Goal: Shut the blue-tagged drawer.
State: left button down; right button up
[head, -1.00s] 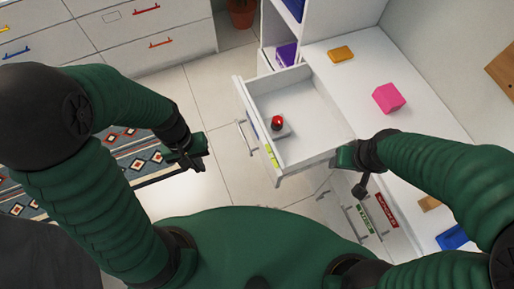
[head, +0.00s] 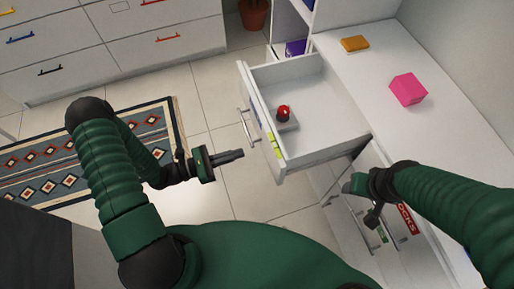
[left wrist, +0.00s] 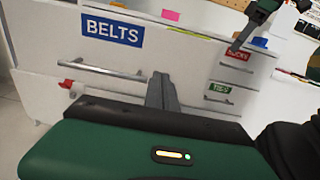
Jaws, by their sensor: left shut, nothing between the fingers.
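The blue-tagged drawer (head: 305,78) stands pulled out in the head view, with a small red-topped item (head: 284,112) inside. In the left wrist view its white front carries a blue BELTS tag (left wrist: 112,31) and a silver bar handle (left wrist: 112,70). My left gripper (head: 240,155) is shut and empty, pointing at the drawer front from the left. In the left wrist view its fingers (left wrist: 162,85) overlap the front near the handle's right end; I cannot tell whether they touch. My right gripper (head: 365,203) is below the drawer's right side, by the lower drawers; its jaw state is unclear.
Lower drawers carry a red SOCKS tag (left wrist: 236,57) and a green tag (left wrist: 219,88). A pink block (head: 408,89) and an orange block (head: 354,43) lie on the white top. A patterned rug (head: 60,165) and a drawer cabinet (head: 110,40) are at left.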

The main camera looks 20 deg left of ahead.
aim_at(266, 145)
pick_arm(q)
jog(key=x, duration=0.7)
jog(key=shift+b, duration=0.35)
jog(key=shift+w+d, duration=0.1)
jog(key=p+x, duration=0.1)
jog(key=x, duration=1.4)
jog(key=b+x, duration=0.1)
jog(key=x, duration=1.2)
jog(key=shift+f, duration=0.1)
jog(key=shift+w+d, duration=0.15)
jog(key=shift+w, duration=0.05)
jog(key=shift+r, duration=0.2)
jog(key=shift+r, duration=0.1)
